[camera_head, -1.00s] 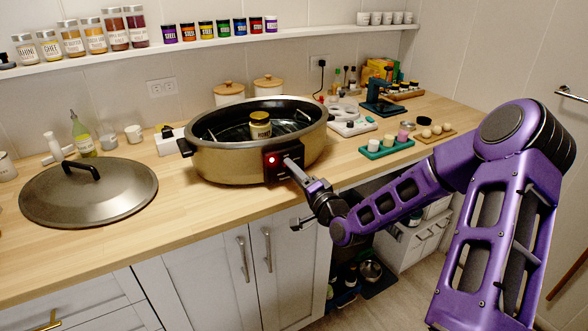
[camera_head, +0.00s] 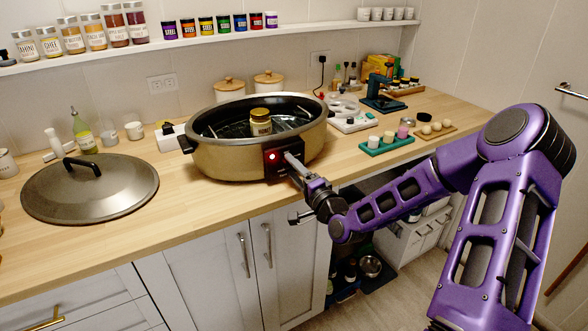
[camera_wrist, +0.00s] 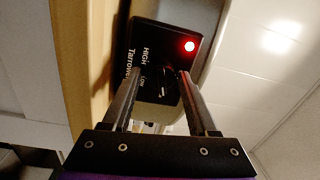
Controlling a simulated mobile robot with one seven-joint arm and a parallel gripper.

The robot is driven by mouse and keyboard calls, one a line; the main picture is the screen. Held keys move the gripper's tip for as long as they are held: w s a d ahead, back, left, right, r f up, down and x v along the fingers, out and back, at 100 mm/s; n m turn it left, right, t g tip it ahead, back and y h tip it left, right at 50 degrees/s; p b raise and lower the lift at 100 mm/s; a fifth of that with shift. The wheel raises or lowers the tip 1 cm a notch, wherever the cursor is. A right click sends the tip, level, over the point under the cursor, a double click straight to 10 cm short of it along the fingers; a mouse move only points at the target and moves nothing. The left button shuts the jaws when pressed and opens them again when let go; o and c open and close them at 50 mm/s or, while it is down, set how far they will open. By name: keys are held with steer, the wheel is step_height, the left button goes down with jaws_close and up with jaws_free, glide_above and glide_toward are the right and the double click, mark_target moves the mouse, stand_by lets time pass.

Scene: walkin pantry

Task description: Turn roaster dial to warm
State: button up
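The roaster (camera_head: 225,165) is a large oval gold-tan pan with a dark rim, standing on the counter. Its black control panel (camera_head: 274,165) has a lit red light and faces the front. In the wrist view the panel (camera_wrist: 190,22) shows the words HIGH and LOW around a dark dial (camera_wrist: 164,90) with a short white mark. My gripper (camera_head: 290,158) reaches the panel from the front right. In the wrist view the fingers (camera_wrist: 158,76) stand apart on either side of the dial, with the LOW lettering visible between them. Part of the dial's edge is hard to make out.
A jar with a yellow lid (camera_head: 261,122) stands inside the roaster. The roaster lid (camera_head: 105,192) lies on the counter at left. A green tray (camera_head: 375,147) with small pieces sits to the right. Bare counter (camera_head: 190,205) lies in front of the roaster.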

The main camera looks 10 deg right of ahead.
steer(key=shift+o, duration=0.8)
steer(key=shift+s+d, duration=0.1)
steer(key=p+v, duration=0.2)
steer(key=v, duration=1.5)
steer(key=shift+p, duration=0.35)
